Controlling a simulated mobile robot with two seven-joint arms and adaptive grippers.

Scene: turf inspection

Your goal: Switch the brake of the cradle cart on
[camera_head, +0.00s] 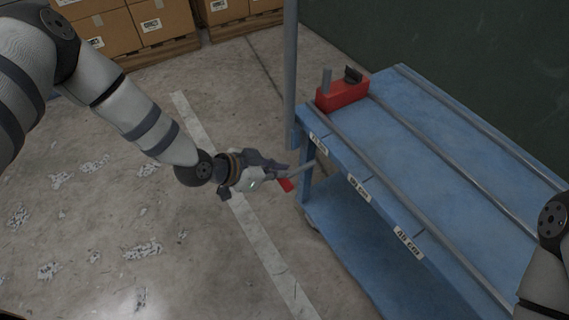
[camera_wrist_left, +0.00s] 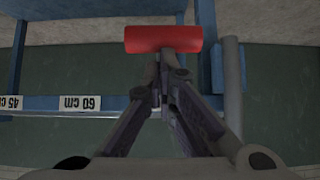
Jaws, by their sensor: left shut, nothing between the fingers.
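The cradle cart is a blue cart (camera_head: 420,125) with grey rails along its top. In the left wrist view the red grip (camera_wrist_left: 163,39) lies crosswise just beyond the closed fingertips (camera_wrist_left: 163,62). I cannot tell whether they touch it. Only a piece of my right arm shows at the right edge; its gripper is out of view.
Cardboard boxes (camera_head: 110,25) stand at the back left. The concrete floor left of the cart is clear.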

